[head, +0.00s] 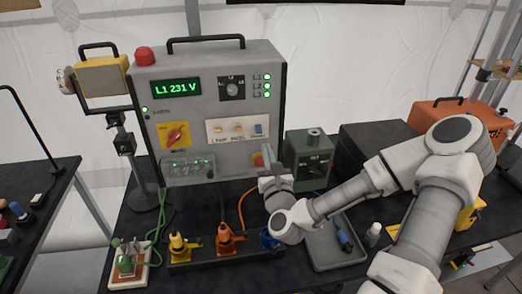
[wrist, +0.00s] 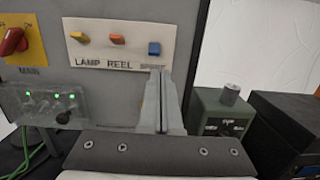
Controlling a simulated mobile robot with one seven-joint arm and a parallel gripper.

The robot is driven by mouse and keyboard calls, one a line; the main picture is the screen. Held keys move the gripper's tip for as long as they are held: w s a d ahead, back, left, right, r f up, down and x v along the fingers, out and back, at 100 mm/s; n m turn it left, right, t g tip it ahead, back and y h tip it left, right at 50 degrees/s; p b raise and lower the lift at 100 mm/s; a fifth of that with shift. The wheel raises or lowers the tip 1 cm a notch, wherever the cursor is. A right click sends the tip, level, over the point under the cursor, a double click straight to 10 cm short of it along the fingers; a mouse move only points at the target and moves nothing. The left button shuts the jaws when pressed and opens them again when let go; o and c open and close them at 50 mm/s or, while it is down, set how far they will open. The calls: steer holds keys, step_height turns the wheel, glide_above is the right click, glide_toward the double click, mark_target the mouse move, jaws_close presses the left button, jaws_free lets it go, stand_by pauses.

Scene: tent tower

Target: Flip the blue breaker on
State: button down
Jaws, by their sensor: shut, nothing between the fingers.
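The blue breaker (head: 259,129) is the rightmost of three on a pale plate on the grey power cabinet. It also shows in the wrist view (wrist: 154,48), just above my fingertips, and sits a little lower than its neighbours. I cannot tell its switch position for certain. My gripper (head: 265,150) is shut and empty, in front of the cabinet below the plate. In the wrist view its fingertips (wrist: 160,73) point up at the blue breaker and partly cover its label. A small gap shows in the picture; contact is not seen.
The yellow LAMP breaker (wrist: 77,38) and orange REEL breaker (wrist: 117,39) are close on the left. A red MAIN switch (wrist: 13,41) is further left. A green-grey box (head: 310,155) stands right of the cabinet. Coloured plugs (head: 225,240) stand in front.

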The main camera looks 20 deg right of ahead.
mark_target(259, 129)
steer(key=shift+w+a+f+b, duration=0.1)
steer(key=shift+a+f+b, duration=0.25)
steer(key=shift+b, duration=1.95)
steer(key=shift+r+p+x, duration=0.1)
steer(key=shift+p+x, duration=0.2)
steer(key=shift+x, duration=1)
steer(key=shift+r+p+x, duration=0.15)
steer(key=shift+p+x, duration=0.15)
steer(key=shift+x, duration=0.95)
steer(key=shift+a+r+p, duration=0.1)
steer(key=shift+r+p, duration=0.15)
steer(key=shift+p, duration=0.35)
